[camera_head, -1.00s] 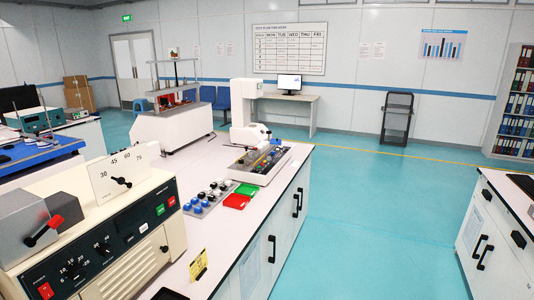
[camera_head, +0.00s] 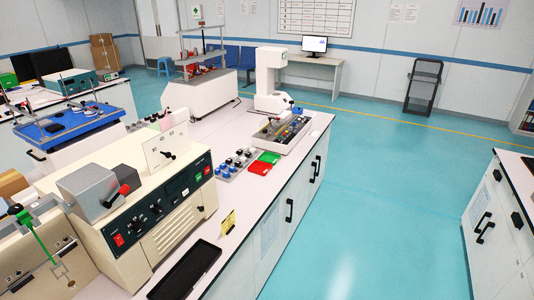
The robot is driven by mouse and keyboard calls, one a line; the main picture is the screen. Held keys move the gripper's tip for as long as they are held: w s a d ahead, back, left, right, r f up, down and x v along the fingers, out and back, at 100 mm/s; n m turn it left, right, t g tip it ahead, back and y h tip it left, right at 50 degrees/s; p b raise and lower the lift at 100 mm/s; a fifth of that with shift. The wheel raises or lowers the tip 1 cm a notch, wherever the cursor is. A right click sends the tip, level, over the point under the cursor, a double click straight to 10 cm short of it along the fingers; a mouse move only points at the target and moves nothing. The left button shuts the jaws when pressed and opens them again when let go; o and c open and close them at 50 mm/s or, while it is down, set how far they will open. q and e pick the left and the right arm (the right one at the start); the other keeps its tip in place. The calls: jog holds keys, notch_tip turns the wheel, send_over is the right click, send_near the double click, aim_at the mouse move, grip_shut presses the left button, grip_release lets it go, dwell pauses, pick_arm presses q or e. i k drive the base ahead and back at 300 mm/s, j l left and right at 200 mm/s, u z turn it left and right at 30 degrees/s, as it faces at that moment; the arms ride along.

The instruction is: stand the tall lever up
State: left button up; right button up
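The cream tester (camera_head: 165,220) stands on the long bench at the left. I cannot tell which of these is the tall lever. Neither of my grippers is in view.
Red (camera_head: 260,168) and green bins, knobs and a white microscope-like device (camera_head: 271,80) stand farther back. Open turquoise floor (camera_head: 390,190) lies to the right.

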aim_at(125, 189)
jog(key=u, duration=1.25)
